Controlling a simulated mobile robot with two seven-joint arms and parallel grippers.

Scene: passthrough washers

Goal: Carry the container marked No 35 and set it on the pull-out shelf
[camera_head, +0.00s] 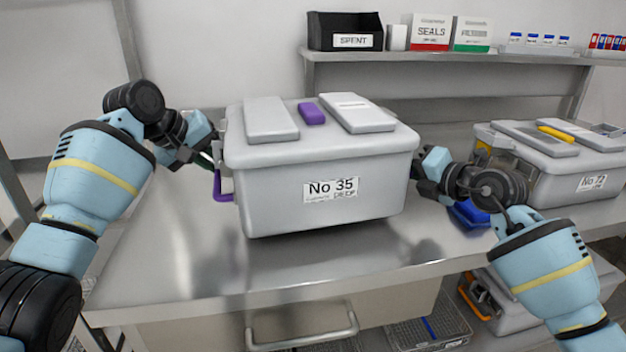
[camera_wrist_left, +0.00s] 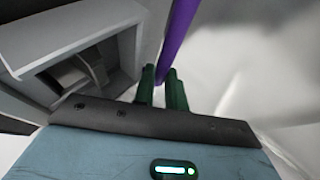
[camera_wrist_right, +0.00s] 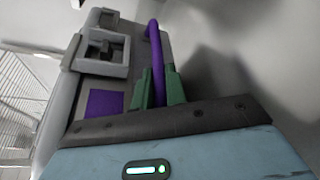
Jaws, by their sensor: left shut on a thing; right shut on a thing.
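The grey lidded container marked No 35 (camera_head: 300,205) is in the middle of the head view, over the steel counter, looking slightly tilted. Its underside seems to be just above the counter, though a gap is hard to judge. My left gripper (camera_head: 209,160) is shut on its purple left handle (camera_head: 222,188); the green fingers (camera_wrist_left: 163,85) pinch the purple bar in the left wrist view. My right gripper (camera_head: 419,172) is at the opposite side, its green fingers (camera_wrist_right: 160,85) shut on the other purple handle (camera_wrist_right: 155,50). A panel with a bar handle (camera_head: 302,338) shows below the counter; whether it is the pull-out shelf is unclear.
Another container marked No 72 (camera_head: 565,178) stands on the counter at right, with a blue item (camera_head: 468,214) beside it. A back shelf (camera_head: 450,58) holds a SPENT bin (camera_head: 345,31) and boxes. Bare steel counter (camera_head: 180,260) lies in front and left.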

